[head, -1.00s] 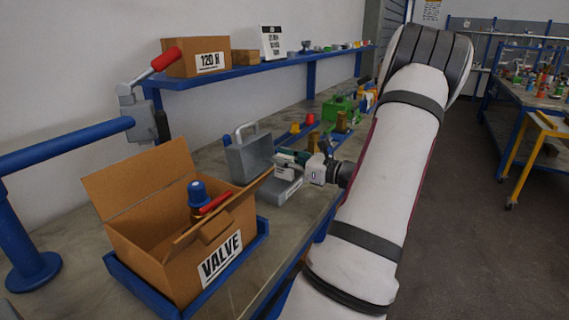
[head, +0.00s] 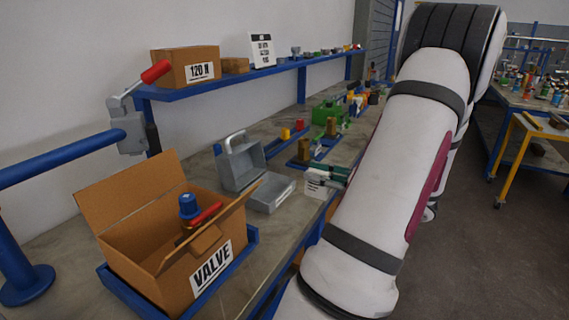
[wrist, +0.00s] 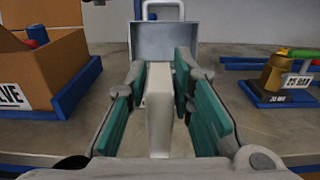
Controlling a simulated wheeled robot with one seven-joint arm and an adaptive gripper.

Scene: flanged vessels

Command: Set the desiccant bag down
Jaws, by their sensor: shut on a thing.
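The desiccant bag appears to be the pale, narrow thing (wrist: 158,98) between my fingers in the wrist view. In the head view its white, printed face (head: 317,184) shows below the green finger pads. My gripper (wrist: 166,85) is shut on it; it also shows in the head view (head: 330,173), partly hidden by my arm. The bag is held near the front of the bench, to the right of the open grey case (head: 269,196). The case's raised lid (wrist: 165,40) stands straight ahead in the wrist view. Whether the bag touches the bench I cannot tell.
An open cardboard VALVE box (head: 205,262) with a blue-topped, red-handled valve (head: 190,208) stands left in a blue tray. A brass block (wrist: 275,77) on a blue base is at right. A blue shelf (head: 255,75) runs above. Bare bench lies around the case.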

